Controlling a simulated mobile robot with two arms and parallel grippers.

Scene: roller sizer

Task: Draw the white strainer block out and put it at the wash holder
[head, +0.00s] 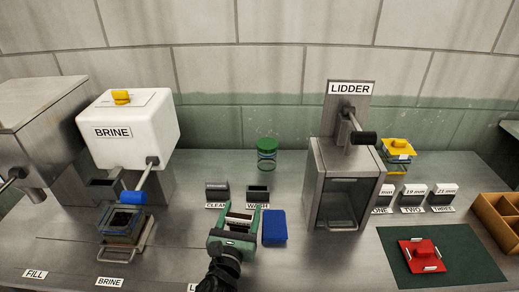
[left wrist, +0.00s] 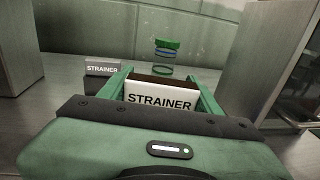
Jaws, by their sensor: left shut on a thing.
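My left gripper (head: 242,211) is shut on the white strainer block (head: 239,219), between its two green fingers. In the left wrist view the block (left wrist: 160,98) faces me with its STRAINER lettering upright, and a brown strip shows along its far side. The wash holder (head: 258,192) is a small dark holder behind the WASH label, just beyond and slightly right of the fingertips in the head view. Its slot looks dark and empty. Whether the block touches anything below is hidden. My right gripper is not in view.
The clean holder (head: 217,189) stands left of the wash holder; a grey block lettered STRAINER (left wrist: 102,68) shows there. A blue pad (head: 274,227) lies close right of my gripper. A green-lidded jar (head: 267,152) stands behind. The lidder (head: 345,185) is right, the brine machine (head: 128,130) left.

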